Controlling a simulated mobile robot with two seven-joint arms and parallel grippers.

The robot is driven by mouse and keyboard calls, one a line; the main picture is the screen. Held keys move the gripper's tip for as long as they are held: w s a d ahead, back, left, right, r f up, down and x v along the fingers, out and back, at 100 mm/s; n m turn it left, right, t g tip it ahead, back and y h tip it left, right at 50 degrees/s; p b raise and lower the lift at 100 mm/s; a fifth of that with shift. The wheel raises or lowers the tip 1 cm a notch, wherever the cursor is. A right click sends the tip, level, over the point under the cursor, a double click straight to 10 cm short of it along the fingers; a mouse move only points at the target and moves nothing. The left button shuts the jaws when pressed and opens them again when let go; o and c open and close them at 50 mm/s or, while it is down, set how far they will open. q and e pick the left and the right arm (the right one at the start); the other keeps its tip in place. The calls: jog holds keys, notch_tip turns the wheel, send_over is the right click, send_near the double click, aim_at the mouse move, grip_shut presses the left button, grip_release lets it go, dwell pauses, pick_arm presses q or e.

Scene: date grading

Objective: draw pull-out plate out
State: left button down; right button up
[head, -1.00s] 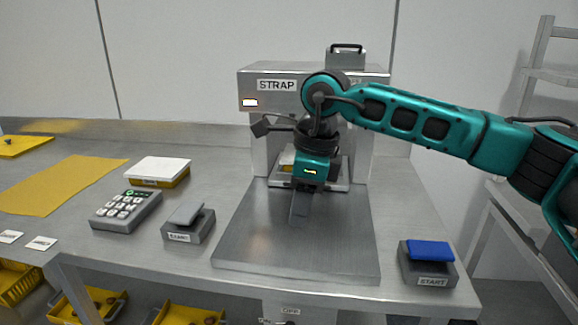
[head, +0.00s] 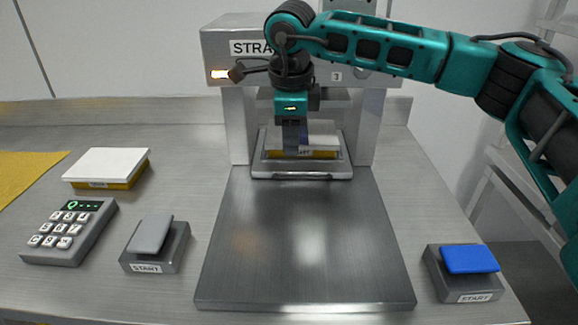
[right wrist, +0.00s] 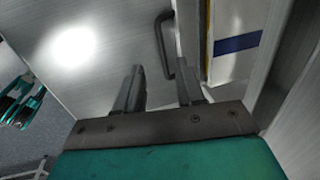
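The pull-out plate (head: 302,173) is a light metal tray low in the mouth of the strapping machine (head: 238,125). A yellow and white box (head: 325,150) sits on it, with part hidden by my right gripper. My right gripper (head: 293,150) points down in front of the box, above the plate's front part. In the right wrist view, its two fingers (right wrist: 160,90) are apart with nothing between their pads. A dark bar handle (right wrist: 164,45) shows just beyond the fingertips; I cannot tell whether they touch it. The left gripper cannot be made out.
A bare steel slab (head: 305,240) lies before the machine. A grey START pedal (head: 155,245), keypad (head: 70,232) and white-topped yellow box (head: 107,167) are at left. A blue START pedal (head: 467,270) is at right.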

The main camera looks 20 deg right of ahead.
aim_at(291, 178)
jog(key=f, duration=0.3)
jog(key=w+f, duration=0.1)
jog(key=f, duration=0.5)
jog(key=shift+w+d, duration=0.35)
jog(key=shift+d, duration=0.05)
jog(key=shift+c, duration=0.4)
grip_shut()
